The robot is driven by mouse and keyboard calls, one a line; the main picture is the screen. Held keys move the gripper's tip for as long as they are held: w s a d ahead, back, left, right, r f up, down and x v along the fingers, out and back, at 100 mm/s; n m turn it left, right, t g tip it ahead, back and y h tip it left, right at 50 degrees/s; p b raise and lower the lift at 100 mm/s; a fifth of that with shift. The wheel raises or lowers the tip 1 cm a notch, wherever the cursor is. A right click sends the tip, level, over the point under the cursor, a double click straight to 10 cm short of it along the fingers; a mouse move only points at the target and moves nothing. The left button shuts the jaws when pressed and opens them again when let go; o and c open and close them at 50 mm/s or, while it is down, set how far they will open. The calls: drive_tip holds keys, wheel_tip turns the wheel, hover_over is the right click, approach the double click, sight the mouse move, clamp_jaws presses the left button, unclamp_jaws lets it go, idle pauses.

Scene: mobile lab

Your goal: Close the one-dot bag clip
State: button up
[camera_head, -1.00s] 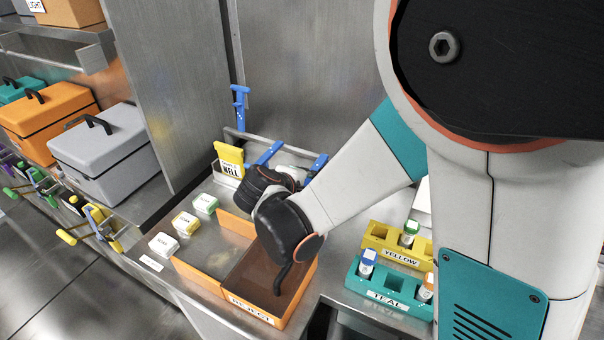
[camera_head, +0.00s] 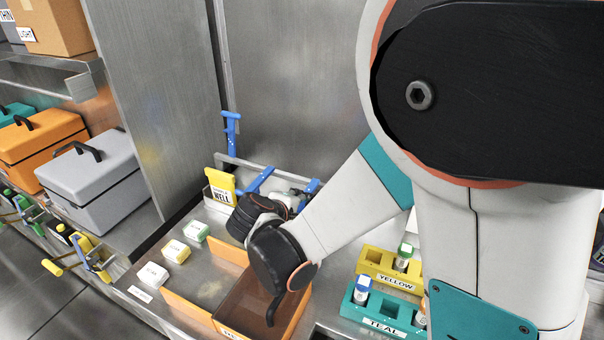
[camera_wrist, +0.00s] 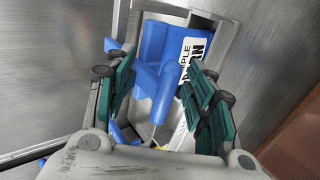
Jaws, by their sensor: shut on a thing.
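Blue clips line the rail at the back of the bench in the head view. One clip (camera_head: 231,130) stands upright at the left, a second (camera_head: 259,181) slants beside the yellow pouch, and a third (camera_head: 311,188) is at the right, partly behind my arm. Their dots are too small to count surely. My gripper (camera_wrist: 165,85) is shut on a blue clip (camera_wrist: 158,72), which lies between its green finger pads in the wrist view. A labelled pouch or card (camera_wrist: 196,55) shows behind it. In the head view my wrist and forearm hide the fingertips.
A yellow labelled pouch (camera_head: 219,184) stands by the rail. An orange tray (camera_head: 207,314) lies below my wrist, with several small labelled blocks (camera_head: 177,251) to its left. Yellow (camera_head: 392,278) and teal (camera_head: 382,320) tube racks stand at the right. Metal walls close off the back.

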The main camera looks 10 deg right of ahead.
drive_tip(key=r+p, duration=0.1)
drive_tip(key=r, duration=0.1)
drive_tip(key=r+p, duration=0.2)
drive_tip(key=w+r+p, duration=0.1)
drive_tip(key=r+p, duration=0.1)
drive_tip(key=shift+d, duration=0.3)
drive_tip(key=shift+g+y, duration=0.7)
drive_tip(key=shift+g, duration=0.2)
drive_tip(key=w+r+p, duration=0.1)
drive_tip(key=p, duration=0.1)
drive_tip(key=w+d+r+p, duration=0.1)
drive_tip(key=r+p, duration=0.1)
drive_tip(key=d+r+p, duration=0.1)
drive_tip(key=p, duration=0.1)
drive_tip(key=shift+w+d+r, duration=0.1)
drive_tip(key=shift+w+r, duration=0.1)
drive_tip(key=shift+w, duration=0.2)
drive_tip(key=w+d+r+g+y+p, duration=0.2)
drive_tip(key=w+d+g+y+p, duration=0.4)
drive_tip(key=w+g+p, duration=0.25)
wheel_tip(320, 180, up, 13)
drive_tip(key=w+d+p, duration=0.1)
drive_tip(key=w, duration=0.1)
drive_tip(key=shift+d+r+p, duration=0.15)
drive_tip(key=shift+p, duration=0.2)
